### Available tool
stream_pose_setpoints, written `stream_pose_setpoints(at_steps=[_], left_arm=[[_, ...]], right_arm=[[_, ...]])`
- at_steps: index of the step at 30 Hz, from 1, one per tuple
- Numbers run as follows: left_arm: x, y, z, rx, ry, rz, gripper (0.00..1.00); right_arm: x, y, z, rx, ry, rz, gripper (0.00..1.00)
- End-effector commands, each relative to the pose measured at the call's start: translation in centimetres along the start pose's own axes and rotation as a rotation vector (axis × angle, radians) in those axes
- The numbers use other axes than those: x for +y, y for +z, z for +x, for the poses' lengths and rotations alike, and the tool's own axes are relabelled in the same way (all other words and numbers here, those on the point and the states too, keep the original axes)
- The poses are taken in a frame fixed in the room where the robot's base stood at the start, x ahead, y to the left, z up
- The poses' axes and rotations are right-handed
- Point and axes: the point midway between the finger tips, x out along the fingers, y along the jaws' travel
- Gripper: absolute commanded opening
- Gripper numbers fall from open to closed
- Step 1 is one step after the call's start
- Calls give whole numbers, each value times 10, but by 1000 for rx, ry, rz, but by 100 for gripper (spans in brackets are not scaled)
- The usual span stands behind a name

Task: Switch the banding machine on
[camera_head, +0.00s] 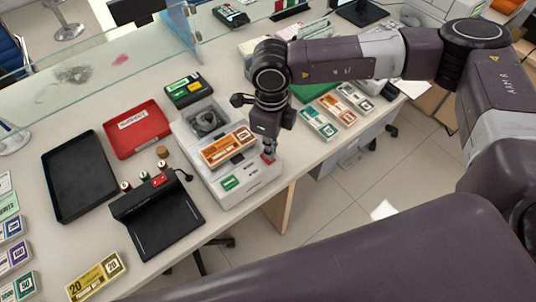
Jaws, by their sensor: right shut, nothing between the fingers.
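The banding machine (240,196) is a light grey box on the counter, left of the picture's middle. A round grey part sits on its back, an orange-banded stack of notes (229,148) lies on its top, and a green label or button (229,183) is on its front. My right gripper (268,157) points down over the machine's right side. It is shut and empty. Its tips are at or just above a small red part there; I cannot tell if they touch, and they partly hide it. My left gripper is not in view.
A black tray (78,208), a red tray (136,145) and a black stand-like device (160,232) lie to the left. Banded notes (320,122) lie to the right of my right gripper. A glass screen runs along the back. The counter's front edge is close to the machine.

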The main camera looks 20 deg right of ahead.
Motion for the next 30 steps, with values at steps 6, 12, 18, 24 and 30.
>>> stream_pose_setpoints(at_steps=[6,12,18,24,30], left_arm=[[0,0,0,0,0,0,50],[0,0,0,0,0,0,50],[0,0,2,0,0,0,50],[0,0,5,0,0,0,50],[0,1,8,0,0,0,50]], right_arm=[[0,0,0,0,0,0,0],[0,0,0,0,0,0,0],[0,0,2,0,0,0,0],[0,0,5,0,0,0,0],[0,0,8,0,0,0,0]])
